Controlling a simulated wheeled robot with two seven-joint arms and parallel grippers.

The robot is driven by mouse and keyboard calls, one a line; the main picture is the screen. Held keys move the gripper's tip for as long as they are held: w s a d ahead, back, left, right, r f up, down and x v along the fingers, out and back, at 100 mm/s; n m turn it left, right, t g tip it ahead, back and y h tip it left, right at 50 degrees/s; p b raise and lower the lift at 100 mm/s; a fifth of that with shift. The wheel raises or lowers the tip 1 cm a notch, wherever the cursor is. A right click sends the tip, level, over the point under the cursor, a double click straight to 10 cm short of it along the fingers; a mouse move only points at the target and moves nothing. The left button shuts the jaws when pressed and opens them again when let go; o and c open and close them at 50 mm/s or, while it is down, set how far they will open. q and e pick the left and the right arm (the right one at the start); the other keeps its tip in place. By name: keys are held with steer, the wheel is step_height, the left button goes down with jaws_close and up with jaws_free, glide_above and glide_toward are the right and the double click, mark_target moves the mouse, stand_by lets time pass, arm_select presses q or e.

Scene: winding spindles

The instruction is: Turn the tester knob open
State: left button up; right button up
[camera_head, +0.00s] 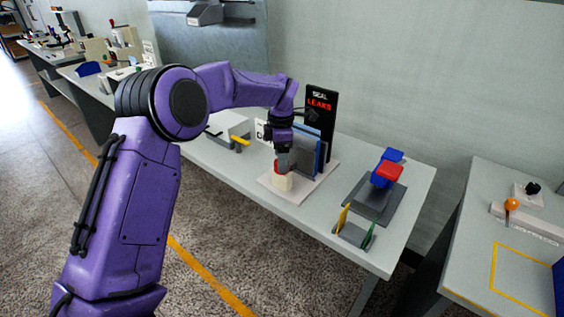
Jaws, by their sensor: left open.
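The tester stands on a pale base plate (300,194) on the middle table. Its tall black panel (320,128) reads "SEAL LEAKS" in white and red. A red knob (277,168) sits on a small cream block (283,183) at the front of the base plate. My left gripper (282,168) points down right at the knob, and its fingers hide part of it. The jaws are open; I cannot tell whether they touch the knob. My right gripper is not in view.
Blue and grey upright plates (308,155) stand close beside the gripper. To the right are a dark tray (371,204) with red and blue parts (388,172) and a small rack (354,235). Another table (470,230) with an orange ball lever (511,204) stands at far right.

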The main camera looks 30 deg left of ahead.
arm_select(q)
step_height(320, 180, down, 2)
steer(key=shift+f, duration=0.1)
steer(key=c, duration=1.1)
steer(key=shift+o, duration=0.2)
steer(key=shift+n, duration=0.3)
